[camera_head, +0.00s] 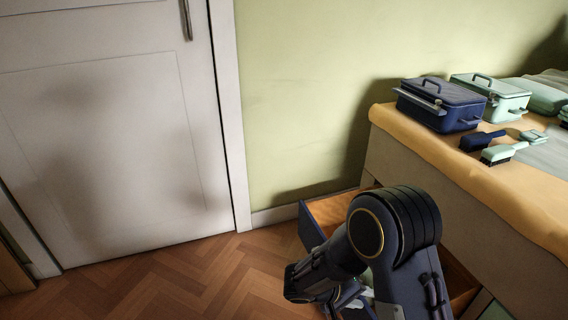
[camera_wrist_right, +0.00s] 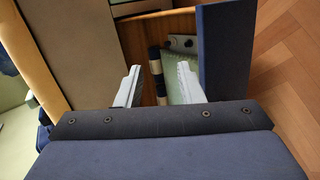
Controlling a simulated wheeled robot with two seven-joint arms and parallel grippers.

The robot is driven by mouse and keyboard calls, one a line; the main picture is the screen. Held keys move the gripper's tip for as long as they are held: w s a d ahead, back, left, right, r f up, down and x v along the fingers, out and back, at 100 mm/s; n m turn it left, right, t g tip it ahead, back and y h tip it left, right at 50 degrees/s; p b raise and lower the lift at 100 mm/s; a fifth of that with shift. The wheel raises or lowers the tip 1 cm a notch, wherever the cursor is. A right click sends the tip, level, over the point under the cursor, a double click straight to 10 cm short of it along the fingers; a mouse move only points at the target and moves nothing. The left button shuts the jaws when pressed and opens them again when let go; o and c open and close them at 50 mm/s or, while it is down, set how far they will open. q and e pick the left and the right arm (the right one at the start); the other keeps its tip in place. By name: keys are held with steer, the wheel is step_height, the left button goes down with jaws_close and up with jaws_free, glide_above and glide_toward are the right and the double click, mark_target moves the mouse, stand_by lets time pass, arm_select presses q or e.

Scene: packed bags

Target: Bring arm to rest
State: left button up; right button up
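My right arm comes in from the lower right in the head view. Its gripper (camera_head: 336,293) hangs low beside the open drawer (camera_head: 316,221) and is partly hidden by its own links. In the right wrist view the two pale fingers of the right gripper (camera_wrist_right: 158,90) stand wide apart with nothing between their tips. They point toward the drawer, whose blue front (camera_wrist_right: 222,50) is on the right. A pale green item (camera_wrist_right: 178,75) and a dark rolled item (camera_wrist_right: 156,70) lie inside it. My left gripper is not in view.
A white door (camera_head: 110,140) stands at the left. The herringbone floor (camera_head: 170,280) before it is clear.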

steer(key=s+d+r+m+t+y, duration=0.2)
steer(key=s+r+m+t+y, duration=0.15)
steer(key=s+r+y, duration=1.3)
steer(key=s+r+h+p, duration=0.1)
steer(key=r+p, duration=1.6)
steer(key=r, duration=0.1)
steer(key=s+r+h+p, duration=0.1)
steer(key=s+r+p, duration=0.1)
steer(key=r+p, duration=1.6)
steer(key=shift+s+a+r, duration=0.25)
steer(key=shift+a+r, duration=0.1)
steer(key=shift+r, duration=0.05)
steer(key=shift+m+h, duration=0.25)
